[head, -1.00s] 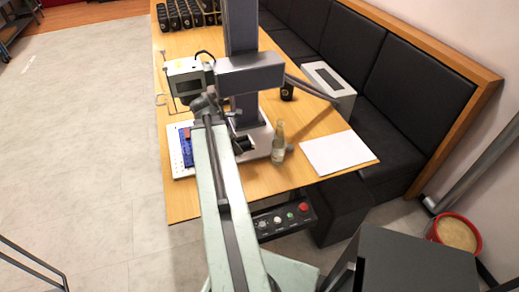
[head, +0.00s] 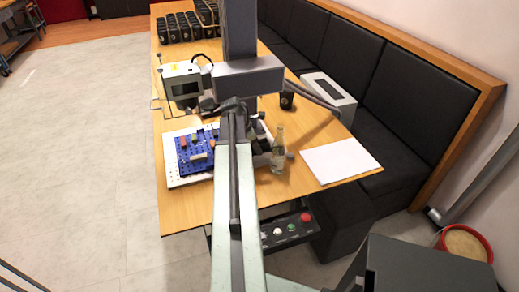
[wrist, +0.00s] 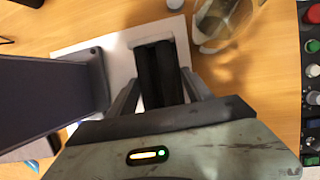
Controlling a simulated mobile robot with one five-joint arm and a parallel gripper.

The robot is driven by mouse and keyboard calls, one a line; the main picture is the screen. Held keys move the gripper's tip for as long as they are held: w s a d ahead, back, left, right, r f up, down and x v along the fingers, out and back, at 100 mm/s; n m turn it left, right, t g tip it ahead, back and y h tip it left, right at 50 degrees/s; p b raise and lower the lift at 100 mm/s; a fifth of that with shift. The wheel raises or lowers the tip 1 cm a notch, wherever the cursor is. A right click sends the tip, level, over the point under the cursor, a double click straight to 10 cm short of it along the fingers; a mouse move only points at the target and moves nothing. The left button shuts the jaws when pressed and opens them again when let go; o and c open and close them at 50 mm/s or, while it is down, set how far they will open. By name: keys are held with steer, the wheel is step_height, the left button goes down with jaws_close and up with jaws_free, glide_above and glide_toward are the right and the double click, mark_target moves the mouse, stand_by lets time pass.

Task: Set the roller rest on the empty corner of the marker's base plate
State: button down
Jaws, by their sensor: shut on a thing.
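The roller rest, a black ribbed block (wrist: 158,75), lies between the fingers of my gripper (wrist: 158,92) in the wrist view. My gripper is shut on it. Beneath it is the white base plate (wrist: 118,47), with bare plate showing around the block; I cannot tell whether the block touches it. In the head view the plate's white edge (head: 173,182) shows at the left, and a blue board with coloured parts (head: 187,158) sits on it. The marker's grey column (head: 240,35) rises behind. My arm hides most of the gripper in the head view.
A glass bottle (head: 278,155) stands close to the right of my gripper; it also shows in the wrist view (wrist: 222,28). White paper (head: 340,160) lies further right. A button box (head: 290,230) is at the table's front edge. A black cup (head: 287,101) stands behind.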

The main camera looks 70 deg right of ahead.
steer(key=shift+s+d+f, duration=0.1)
steer(key=shift+s+d, duration=0.05)
steer(key=shift+d, duration=0.4)
steer(key=shift+s+d, duration=0.15)
steer(key=shift+d, duration=0.35)
steer(key=shift+s+d, duration=0.15)
steer(key=shift+d, duration=0.4)
step_height(320, 180, down, 4)
steer(key=b, duration=0.4)
steer(key=shift+a, duration=0.15)
steer(key=shift+r, duration=0.2)
steer(key=shift+c, duration=2.1)
jaws_free()
steer(key=shift+f, duration=0.1)
steer(key=p+v, duration=1.1)
steer(key=v, duration=0.1)
steer(key=shift+r, duration=0.3)
steer(key=shift+f, duration=0.15)
